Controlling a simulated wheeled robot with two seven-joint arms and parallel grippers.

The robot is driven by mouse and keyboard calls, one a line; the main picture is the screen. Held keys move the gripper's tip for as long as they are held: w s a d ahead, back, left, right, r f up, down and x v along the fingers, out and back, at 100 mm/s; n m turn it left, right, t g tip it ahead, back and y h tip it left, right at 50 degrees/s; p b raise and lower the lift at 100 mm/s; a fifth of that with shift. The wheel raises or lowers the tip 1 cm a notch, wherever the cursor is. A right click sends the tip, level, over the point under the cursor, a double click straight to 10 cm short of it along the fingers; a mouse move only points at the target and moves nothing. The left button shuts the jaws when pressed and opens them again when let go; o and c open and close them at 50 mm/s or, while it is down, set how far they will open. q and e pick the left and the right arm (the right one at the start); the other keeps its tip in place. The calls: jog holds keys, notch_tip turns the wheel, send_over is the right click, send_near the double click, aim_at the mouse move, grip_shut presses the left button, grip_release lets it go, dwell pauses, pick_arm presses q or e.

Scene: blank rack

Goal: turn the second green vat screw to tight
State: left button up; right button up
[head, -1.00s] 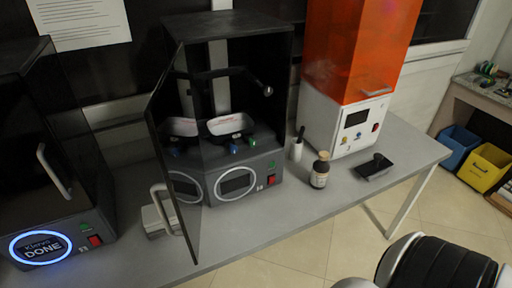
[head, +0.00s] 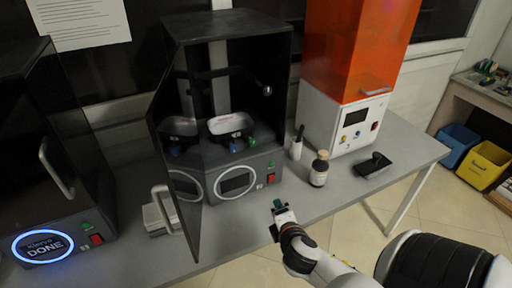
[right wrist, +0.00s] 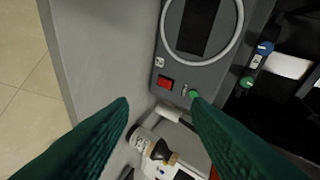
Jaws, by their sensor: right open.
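The open black printer (head: 229,187) holds a resin vat (head: 230,124) with a pale inside and dark rim. Small green (head: 252,142) and blue-green screws (head: 233,146) show at the vat's front. In the right wrist view a blue screw (right wrist: 265,48) and a green screw (right wrist: 246,82) show beside the vat at upper right; how tight they are cannot be told. My right gripper (head: 281,207) is open and empty, in front of the printer near the table's front edge. Its dark green fingers (right wrist: 158,108) are apart, clear of the screws. My left gripper is out of view.
The printer's glass door (head: 178,160) stands open on the left. A red switch (head: 271,178) is on its front panel. Another black printer (head: 45,170) stands left.

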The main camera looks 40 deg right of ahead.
jog(key=w+d+r+n+t, duration=0.3)
jog(key=w+r+n+t, duration=0.15)
jog(key=n, duration=0.55)
jog(key=n+t+y, duration=0.2)
jog(key=n+y, duration=0.1)
jog(key=n, duration=0.5)
send_near(253, 144)
jog(key=p+x, duration=0.1)
jog(key=x, duration=0.7)
jog(key=shift+w+d+f+p, duration=0.1)
jog(key=shift+f+p, duration=0.05)
jog(key=shift+p, duration=0.15)
grip_shut()
